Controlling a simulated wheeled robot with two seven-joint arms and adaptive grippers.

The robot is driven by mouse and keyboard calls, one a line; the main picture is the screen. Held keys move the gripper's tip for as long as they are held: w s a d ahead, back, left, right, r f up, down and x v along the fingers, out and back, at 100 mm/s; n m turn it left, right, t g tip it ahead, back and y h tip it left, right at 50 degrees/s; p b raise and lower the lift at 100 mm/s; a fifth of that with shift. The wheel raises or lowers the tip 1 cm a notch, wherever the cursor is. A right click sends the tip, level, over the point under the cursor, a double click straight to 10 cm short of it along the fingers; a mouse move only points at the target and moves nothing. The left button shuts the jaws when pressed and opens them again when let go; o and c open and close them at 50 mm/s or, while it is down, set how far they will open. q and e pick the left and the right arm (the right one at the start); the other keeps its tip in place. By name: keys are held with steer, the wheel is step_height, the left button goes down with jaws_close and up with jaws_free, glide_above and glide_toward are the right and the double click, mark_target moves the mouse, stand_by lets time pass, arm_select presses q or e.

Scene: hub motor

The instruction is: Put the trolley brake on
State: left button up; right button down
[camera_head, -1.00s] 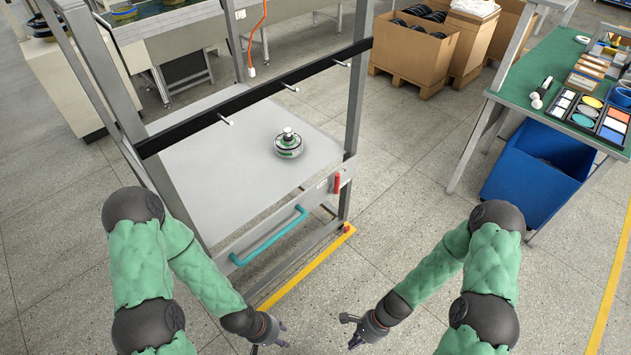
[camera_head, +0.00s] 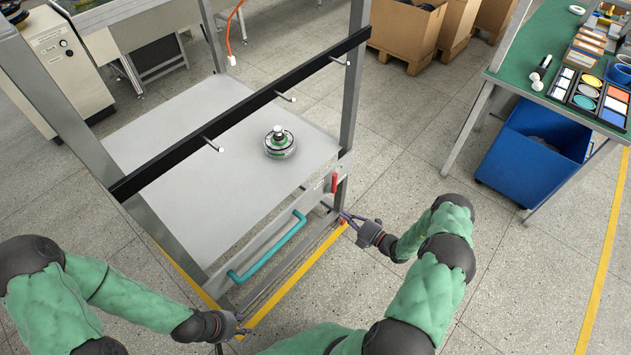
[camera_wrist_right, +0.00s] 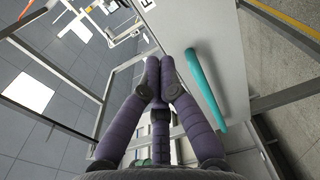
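The trolley (camera_head: 205,174) is a grey frame with a flat shelf and a teal handle (camera_head: 268,248); the handle also shows in the wrist view (camera_wrist_right: 205,88). A red upright lever (camera_head: 334,183) sits at its right front corner post. A small red part (camera_head: 343,222) is low at the same corner. My left gripper (camera_head: 238,328) is open and empty near the trolley's left front.
A hub motor (camera_head: 280,143) stands on the trolley's shelf. A black crossbar (camera_head: 245,107) with pegs spans above it. A green workbench (camera_head: 540,60) and a blue bin (camera_head: 530,155) are on the right. The floor between trolley and bench is clear.

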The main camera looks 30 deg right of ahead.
mark_target(335, 189)
steer(key=shift+w+d+r+m+t+h, duration=0.2)
steer(key=shift+w+d+m+t, duration=0.1)
steer(key=shift+d, duration=0.2)
steer(key=shift+w+d+r+m+t+h, duration=0.1)
steer(key=shift+w+d+m+t+h, duration=0.15)
steer(key=shift+d, duration=0.25)
steer(key=shift+w+a+b, duration=0.15)
steer(key=shift+w+b, duration=1.65)
steer(key=shift+w, duration=4)
